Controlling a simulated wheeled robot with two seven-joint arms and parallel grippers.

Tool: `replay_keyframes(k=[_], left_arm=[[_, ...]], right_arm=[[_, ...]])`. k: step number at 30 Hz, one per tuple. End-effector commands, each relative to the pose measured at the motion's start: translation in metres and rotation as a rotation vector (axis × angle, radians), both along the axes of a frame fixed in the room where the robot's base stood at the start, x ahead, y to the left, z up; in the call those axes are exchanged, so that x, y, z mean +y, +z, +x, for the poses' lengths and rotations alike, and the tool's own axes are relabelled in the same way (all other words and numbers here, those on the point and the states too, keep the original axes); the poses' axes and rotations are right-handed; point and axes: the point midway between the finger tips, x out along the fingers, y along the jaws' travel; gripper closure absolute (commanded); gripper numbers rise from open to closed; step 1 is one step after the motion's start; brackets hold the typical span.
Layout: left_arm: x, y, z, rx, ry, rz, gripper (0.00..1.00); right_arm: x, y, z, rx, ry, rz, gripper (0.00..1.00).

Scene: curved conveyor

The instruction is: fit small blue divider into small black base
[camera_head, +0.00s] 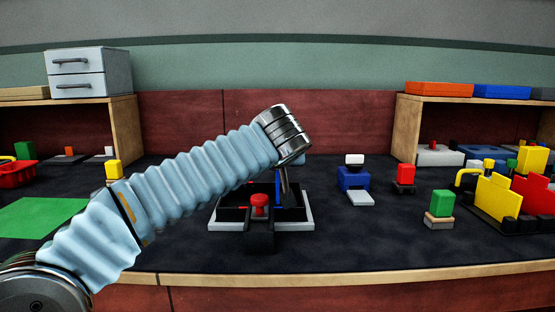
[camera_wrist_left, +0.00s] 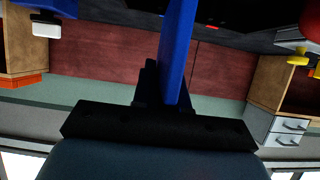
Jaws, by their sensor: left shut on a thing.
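My left gripper (camera_head: 285,185) points down over the small black base (camera_head: 232,213) and is shut on the small blue divider (camera_head: 277,189). In the left wrist view the divider (camera_wrist_left: 178,50) is a flat blue piece held upright between the fingers. The base is an open black box on a light grey plate near the middle of the table. The divider's lower edge is hidden behind the base's front parts, so I cannot tell whether it is seated. My right gripper is in neither view.
A black block with a red knob (camera_head: 260,203) stands at the base's front. To the right are a blue block with a white top (camera_head: 354,178), a red piece (camera_head: 404,176) and a green block (camera_head: 441,203). A green mat (camera_head: 40,217) lies left. Wooden shelves stand on both sides.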

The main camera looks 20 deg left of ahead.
Motion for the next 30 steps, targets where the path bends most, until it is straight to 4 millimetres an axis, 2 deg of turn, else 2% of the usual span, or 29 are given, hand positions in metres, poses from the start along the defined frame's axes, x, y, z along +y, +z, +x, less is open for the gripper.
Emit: replay_keyframes(k=[30], left_arm=[[0.000,-0.027,0.000,0.000,0.000,0.000,1.00]], right_arm=[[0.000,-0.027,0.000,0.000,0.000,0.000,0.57]])
